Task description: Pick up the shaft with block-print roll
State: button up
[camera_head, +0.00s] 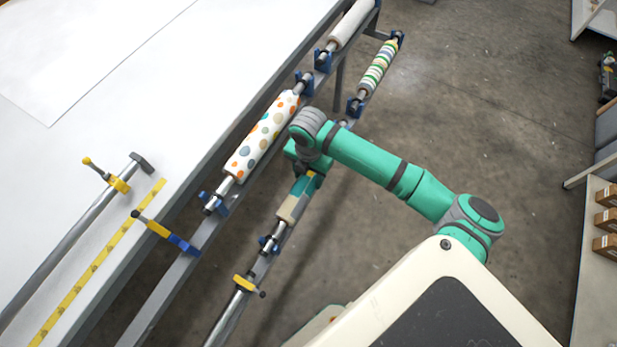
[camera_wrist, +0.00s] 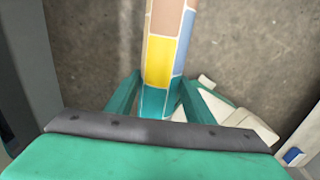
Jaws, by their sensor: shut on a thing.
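The shaft with the block-print roll (camera_head: 291,207) lies on the lower rail in the head view, its patches tan, teal and yellow. In the wrist view the roll (camera_wrist: 158,48) runs up the picture between the fingers. My gripper (camera_wrist: 160,88) is shut on the roll, one finger on each side. In the head view my gripper (camera_head: 306,172) is over the far part of the roll. I cannot tell whether the shaft is clear of its holders.
A dotted roll (camera_head: 262,136) and a pale roll (camera_head: 351,25) lie on the upper rail beside the white table (camera_head: 150,80). A striped roll (camera_head: 378,68) lies farther along the lower rail. Shelves with boxes (camera_head: 606,220) stand at right. Open floor (camera_head: 480,110) lies between.

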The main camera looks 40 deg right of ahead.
notch_tip(320, 180, up, 3)
jog(key=shift+f, duration=0.15)
jog(key=s+d+r, duration=0.2)
jog(key=s+r, duration=0.3)
jog(key=s, duration=0.1)
jog(key=s+d+r, duration=0.3)
jog(key=s+r, duration=0.1)
jog(key=s, duration=0.2)
jog(key=shift+s+d+r, duration=0.35)
jog(key=shift+s+r, duration=0.05)
jog(key=shift+s+d, duration=0.1)
dwell(0.3)
